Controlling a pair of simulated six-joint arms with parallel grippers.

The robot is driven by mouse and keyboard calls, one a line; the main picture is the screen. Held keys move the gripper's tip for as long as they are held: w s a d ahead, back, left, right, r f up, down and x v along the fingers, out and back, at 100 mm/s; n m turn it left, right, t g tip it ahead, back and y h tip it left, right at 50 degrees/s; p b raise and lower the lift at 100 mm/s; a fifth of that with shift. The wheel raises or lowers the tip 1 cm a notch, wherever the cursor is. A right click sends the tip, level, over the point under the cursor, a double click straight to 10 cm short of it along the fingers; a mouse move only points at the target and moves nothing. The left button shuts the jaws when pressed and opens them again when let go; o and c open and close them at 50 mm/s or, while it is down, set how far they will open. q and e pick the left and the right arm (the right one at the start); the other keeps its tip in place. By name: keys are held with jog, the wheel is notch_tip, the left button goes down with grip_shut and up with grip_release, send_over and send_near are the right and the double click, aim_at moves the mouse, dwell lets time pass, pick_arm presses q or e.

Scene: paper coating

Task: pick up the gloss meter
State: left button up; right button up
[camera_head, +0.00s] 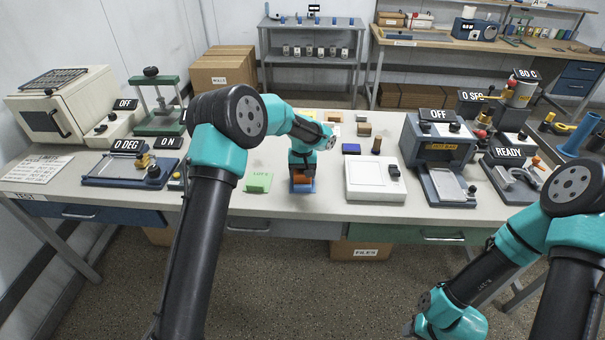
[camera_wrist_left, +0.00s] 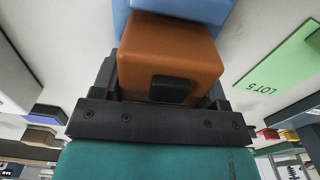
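An orange block with a black patch (camera_head: 301,180), seemingly the gloss meter, is at the front middle of the table, over a flat blue piece (camera_head: 302,188). In the left wrist view the orange block (camera_wrist_left: 170,55) fills the space between the black fingers of my left gripper (camera_wrist_left: 165,85). The fingers lie along both its sides with no clear gap. Beyond the block the blue piece (camera_wrist_left: 185,8) shows. Whether the block touches the blue piece or is lifted cannot be told. My right arm is at the lower right; its gripper fingers do not show.
A green LOT 5 card (camera_head: 258,183) lies left of the block. A white flat device (camera_head: 374,180) stands close on the right, with a blue-grey machine (camera_head: 437,150) beyond. A glass-plate device (camera_head: 128,170) is at the left. The table's front edge is near.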

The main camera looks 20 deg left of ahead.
pick_arm(q)
jog(key=c, duration=0.7)
jog(key=shift+r, duration=0.15)
jog(key=shift+r, duration=1.5)
jog(key=shift+s+d+r, duration=0.1)
jog(key=shift+s+r, duration=0.1)
jog(key=s+d+r, duration=0.1)
jog(key=s+d, duration=0.3)
jog(key=s, duration=1.1)
jog(key=shift+d+r, duration=0.15)
